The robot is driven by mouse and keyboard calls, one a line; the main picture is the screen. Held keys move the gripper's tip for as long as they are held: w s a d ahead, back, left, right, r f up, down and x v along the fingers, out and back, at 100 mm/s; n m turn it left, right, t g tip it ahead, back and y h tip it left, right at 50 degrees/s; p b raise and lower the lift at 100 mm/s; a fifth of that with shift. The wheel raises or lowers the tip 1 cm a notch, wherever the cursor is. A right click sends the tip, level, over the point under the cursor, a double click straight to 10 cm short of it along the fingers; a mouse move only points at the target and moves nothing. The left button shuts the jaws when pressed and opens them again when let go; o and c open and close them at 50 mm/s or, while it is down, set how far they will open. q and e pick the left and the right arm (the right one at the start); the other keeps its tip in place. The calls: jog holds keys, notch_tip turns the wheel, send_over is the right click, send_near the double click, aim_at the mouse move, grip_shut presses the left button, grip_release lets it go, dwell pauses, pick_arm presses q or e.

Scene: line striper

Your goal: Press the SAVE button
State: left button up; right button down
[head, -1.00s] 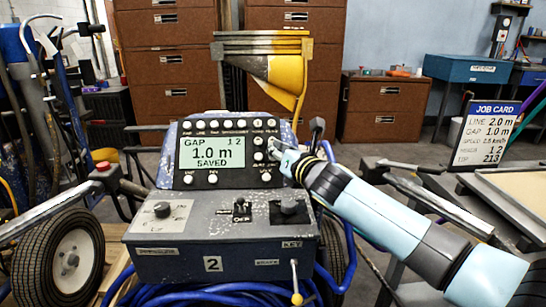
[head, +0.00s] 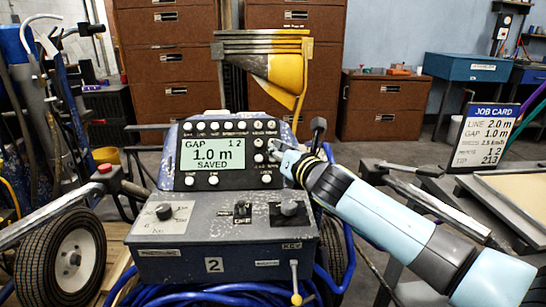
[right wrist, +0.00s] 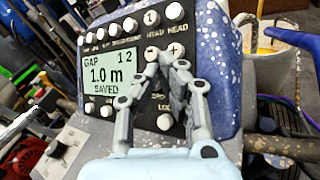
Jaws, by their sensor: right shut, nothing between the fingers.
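The striper's control panel (head: 178,160) faces me, with a lit screen (head: 212,154) that reads GAP, 1 2, 1.0 m and SAVED. White round buttons sit above, below and to the right of the screen. Their small labels are mostly too blurred to read, so I cannot tell which one is SAVE. My right gripper (head: 271,149) is shut and empty, its tips at the panel's right side. In the right wrist view its tips (right wrist: 167,60) are just below the minus button (right wrist: 152,53) and plus button (right wrist: 177,50); contact is unclear. My left gripper is out of view.
A grey box (head: 170,262) with knobs and a switch juts out below the panel. A job card (head: 485,135) stands at the right, reading LINE 2.0 m and GAP 1.0 m. A wheel (head: 72,255) is at the left. Blue hose (head: 200,297) coils below.

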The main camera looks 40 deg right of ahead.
jog(key=s+r+p, duration=0.1)
jog(key=s+a+r+p, duration=0.2)
jog(key=shift+r+p, duration=0.3)
jog(key=shift+p, duration=0.1)
jog(key=shift+d, duration=0.1)
dwell(1.5)
